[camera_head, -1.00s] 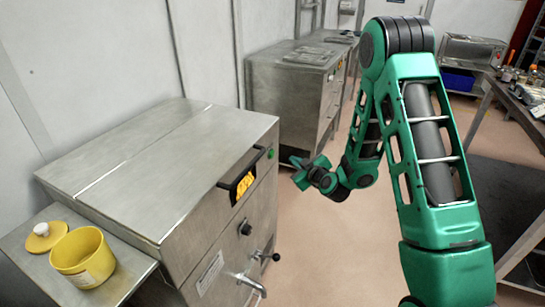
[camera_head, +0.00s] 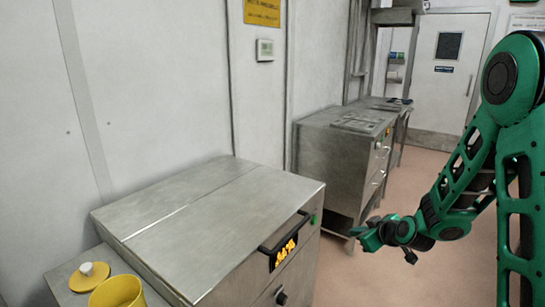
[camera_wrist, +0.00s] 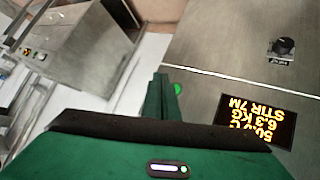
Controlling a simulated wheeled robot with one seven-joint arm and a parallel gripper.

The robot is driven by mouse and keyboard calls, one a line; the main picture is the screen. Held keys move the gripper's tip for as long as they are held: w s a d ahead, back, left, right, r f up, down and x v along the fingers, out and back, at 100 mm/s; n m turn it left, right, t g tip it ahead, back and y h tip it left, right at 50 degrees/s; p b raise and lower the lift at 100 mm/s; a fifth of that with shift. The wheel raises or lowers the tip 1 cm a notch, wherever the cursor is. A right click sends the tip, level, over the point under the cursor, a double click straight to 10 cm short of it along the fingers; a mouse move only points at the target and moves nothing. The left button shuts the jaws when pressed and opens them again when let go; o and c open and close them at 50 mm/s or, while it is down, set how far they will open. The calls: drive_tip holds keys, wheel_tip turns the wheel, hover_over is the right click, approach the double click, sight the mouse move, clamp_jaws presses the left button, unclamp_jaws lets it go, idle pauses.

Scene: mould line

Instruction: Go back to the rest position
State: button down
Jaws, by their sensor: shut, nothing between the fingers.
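My green arm stands at the right of the head view. Its gripper (camera_head: 368,238) is shut and empty, in the air right of the steel machine (camera_head: 215,215), apart from its black front handle (camera_head: 285,238). In the wrist view my gripper's fingers (camera_wrist: 162,97) are together with nothing between them. The machine's lit display (camera_wrist: 255,122) and a black knob (camera_wrist: 283,46) show there on its front panel.
A yellow pot (camera_head: 117,292) and its yellow lid with a white knob (camera_head: 89,276) sit on the side shelf at the lower left. A second steel cabinet (camera_head: 345,150) stands further back. Open floor (camera_head: 440,190) leads to a white door (camera_head: 447,75).

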drive_tip(key=s+d+r+m+g+h, duration=0.15)
drive_tip(key=s+d, duration=0.25)
drive_tip(key=s, duration=0.4)
drive_tip(key=s+d+r+m+g+h, duration=0.1)
drive_tip(key=s+d+r+m+g, duration=0.25)
drive_tip(key=s, duration=0.35)
drive_tip(key=s+d+r+m+g+h, duration=0.15)
drive_tip(key=s+d, duration=0.25)
drive_tip(key=s, duration=0.4)
drive_tip(key=s+r+m+g, duration=0.2)
drive_tip(key=s+m, duration=0.1)
drive_tip(key=s, duration=0.6)
drive_tip(key=s+d+r+m+g+y, duration=0.1)
drive_tip(key=s+m, duration=0.3)
drive_tip(key=s, duration=0.5)
drive_tip(key=shift+s+r+g, duration=0.35)
drive_tip(key=shift+r+g, duration=0.1)
drive_tip(key=shift+r, duration=0.2)
drive_tip(key=shift+w, duration=0.15)
drive_tip(key=shift+w+f, duration=0.25)
drive_tip(key=shift+w, duration=0.25)
